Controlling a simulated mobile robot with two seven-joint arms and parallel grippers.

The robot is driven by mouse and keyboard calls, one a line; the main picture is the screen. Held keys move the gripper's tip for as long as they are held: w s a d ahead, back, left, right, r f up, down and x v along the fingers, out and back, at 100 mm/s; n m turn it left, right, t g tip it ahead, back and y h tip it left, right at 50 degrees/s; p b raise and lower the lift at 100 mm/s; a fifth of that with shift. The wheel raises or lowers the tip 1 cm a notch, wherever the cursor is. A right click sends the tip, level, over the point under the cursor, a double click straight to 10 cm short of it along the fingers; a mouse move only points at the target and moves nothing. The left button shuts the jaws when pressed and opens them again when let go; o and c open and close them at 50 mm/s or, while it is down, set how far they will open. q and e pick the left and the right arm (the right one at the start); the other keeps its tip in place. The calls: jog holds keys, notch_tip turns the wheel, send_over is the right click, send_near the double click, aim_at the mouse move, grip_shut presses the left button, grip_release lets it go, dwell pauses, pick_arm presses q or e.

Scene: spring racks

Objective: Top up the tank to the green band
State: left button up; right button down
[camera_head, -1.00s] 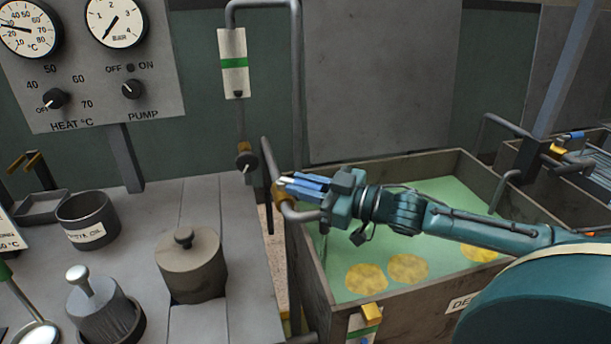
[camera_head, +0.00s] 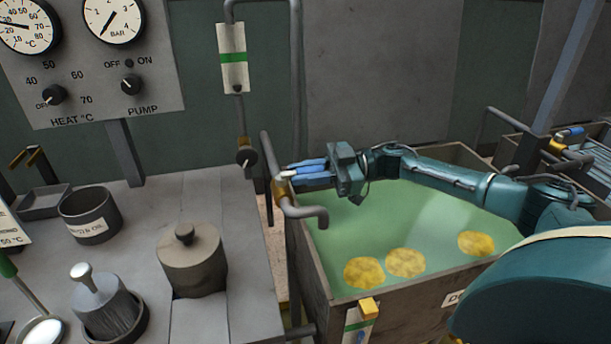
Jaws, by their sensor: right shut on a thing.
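The tank (camera_head: 312,262) is an open metal trough holding pale green liquid (camera_head: 335,235), with several yellow discs in or on it. A plate with a green band (camera_head: 353,327) and a yellow block (camera_head: 369,307) is at its near wall; the liquid level against the band cannot be read. A tap (camera_head: 281,187) on a pipe stands at the tank's left edge, its bent spout (camera_head: 318,217) over the liquid. No stream shows from it. My right gripper (camera_head: 288,174) is shut at the tap's handle, which the fingers mostly hide. My left gripper is out of view.
A bench on the left carries a lidded pot (camera_head: 190,262), an oil cup (camera_head: 89,215) and a knobbed weight (camera_head: 103,303). A gauge panel (camera_head: 85,75) and a second green-banded strip (camera_head: 233,78) are behind. Another tank stands at the right.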

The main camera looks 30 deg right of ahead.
jog(key=shift+w+g, duration=0.1)
jog(key=shift+g, duration=0.2)
jog(key=shift+r+n, duration=0.1)
jog(key=shift+n, duration=0.2)
jog(key=c, duration=1.3)
grip_release()
